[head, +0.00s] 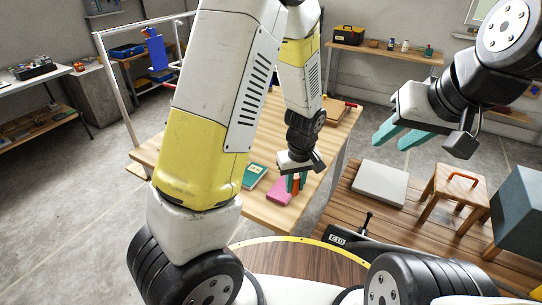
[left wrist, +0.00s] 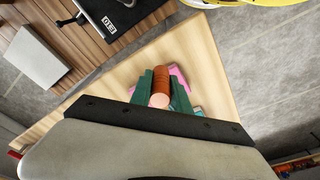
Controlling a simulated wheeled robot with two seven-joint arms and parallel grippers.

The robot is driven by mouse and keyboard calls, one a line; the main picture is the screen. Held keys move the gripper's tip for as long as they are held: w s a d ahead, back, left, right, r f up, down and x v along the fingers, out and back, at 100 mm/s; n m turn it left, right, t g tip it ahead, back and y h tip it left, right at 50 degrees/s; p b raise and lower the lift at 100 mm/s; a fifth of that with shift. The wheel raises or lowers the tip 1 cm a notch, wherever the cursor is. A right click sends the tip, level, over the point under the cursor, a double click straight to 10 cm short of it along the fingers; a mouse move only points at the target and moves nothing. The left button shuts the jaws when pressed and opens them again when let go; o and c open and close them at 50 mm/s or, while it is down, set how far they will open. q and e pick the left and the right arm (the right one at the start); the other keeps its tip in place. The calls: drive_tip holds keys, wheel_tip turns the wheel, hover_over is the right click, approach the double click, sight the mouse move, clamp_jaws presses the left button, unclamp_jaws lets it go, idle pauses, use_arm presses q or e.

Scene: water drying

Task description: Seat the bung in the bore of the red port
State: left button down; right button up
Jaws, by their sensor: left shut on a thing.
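My left gripper (head: 296,184) hangs over the near end of the light wooden table, its green fingers shut on an orange-brown ribbed cylinder, apparently the bung (head: 296,184). In the left wrist view the bung (left wrist: 161,86) sits between the two fingers, its paler round end facing the camera. A pink item (head: 278,191) lies on the table just below and beside it. My right gripper (head: 402,136) is open and empty, in the air at the right. I cannot make out the red port with its bore; a small red part (head: 351,104) shows at the table's far edge.
A teal book (head: 254,175) lies on the wooden table (head: 285,217) near the left gripper. At the right, a slatted wooden deck (head: 365,207) carries a pale flat box (head: 381,184) and a wooden stool (head: 457,188). Concrete floor lies open at the left.

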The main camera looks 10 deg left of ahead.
use_arm(q)
hover_over(276, 173)
drive_tip(key=shift+s+d+f, duration=0.15)
drive_tip(key=shift+f, duration=0.2)
drive_tip(key=shift+s+d+f, duration=0.1)
drive_tip(key=shift+f, duration=0.25)
drive_tip(key=shift+w+a+f, duration=0.15)
drive_tip(key=shift+f, duration=1.65)
drive_tip(key=shift+f, duration=0.15)
drive_tip(key=c, duration=1.5)
unclamp_jaws()
